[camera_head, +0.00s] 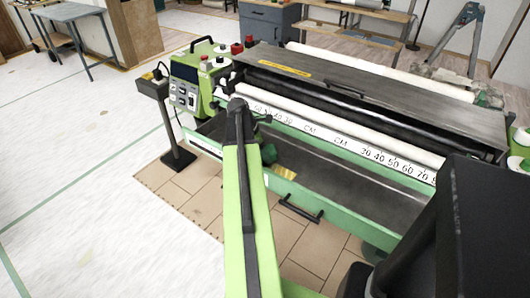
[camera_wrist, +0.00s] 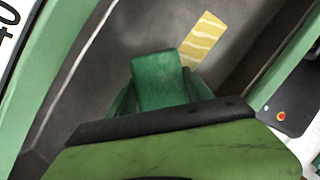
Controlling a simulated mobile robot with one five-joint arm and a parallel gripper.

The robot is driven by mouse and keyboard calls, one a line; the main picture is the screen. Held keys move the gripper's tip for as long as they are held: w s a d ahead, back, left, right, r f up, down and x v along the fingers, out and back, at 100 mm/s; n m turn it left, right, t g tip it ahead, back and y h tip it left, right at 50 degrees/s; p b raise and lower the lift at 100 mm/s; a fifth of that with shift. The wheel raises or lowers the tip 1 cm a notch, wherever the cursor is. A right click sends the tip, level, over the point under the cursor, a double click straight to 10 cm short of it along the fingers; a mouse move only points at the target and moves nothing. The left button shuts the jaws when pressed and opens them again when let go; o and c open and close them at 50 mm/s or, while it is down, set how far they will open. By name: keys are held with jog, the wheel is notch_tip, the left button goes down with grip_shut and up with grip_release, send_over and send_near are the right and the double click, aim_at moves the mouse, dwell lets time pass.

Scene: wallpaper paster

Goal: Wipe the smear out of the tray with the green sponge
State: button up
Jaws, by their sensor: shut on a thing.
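The green sponge (camera_wrist: 158,80) is held in my gripper (camera_wrist: 160,90), which is shut on it. In the head view the sponge (camera_head: 268,153) shows as a dark green block beside my arm, low in the left part of the grey tray (camera_head: 340,185). The tray (camera_wrist: 120,40) also shows in the wrist view. A yellowish striped smear (camera_wrist: 203,40) lies on the tray floor just beyond the sponge, up and to the right of it. In the head view the smear (camera_head: 284,173) is right of the sponge. I cannot tell whether the sponge touches the tray floor.
The green paster machine has a control box (camera_head: 195,85) at its left end and a scale with white rollers (camera_head: 330,120) behind the tray. A black handle (camera_head: 300,210) is on the tray's front. A dark stand (camera_head: 165,120) is at left. The white floor at left is free.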

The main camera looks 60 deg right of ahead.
aim_at(274, 159)
jog(key=shift+a+f+b, duration=0.1)
jog(key=shift+f+b, duration=1)
dwell(1.1)
jog(key=shift+r, duration=0.15)
dwell(0.6)
dwell(0.7)
dwell(0.3)
jog(key=shift+n, duration=0.5)
jog(key=shift+s+a, duration=0.15)
jog(key=shift+s, duration=1)
jog(key=shift+s+a, duration=0.15)
jog(key=shift+s, duration=1)
jog(key=shift+d, duration=0.1)
jog(key=shift+s+a+n+h, duration=0.15)
jog(key=shift+s+n, duration=0.05)
jog(key=shift+s, duration=0.4)
jog(key=shift+s+a+n+h, duration=0.1)
jog(key=shift+s+n+h, duration=0.1)
jog(key=shift+s, duration=0.4)
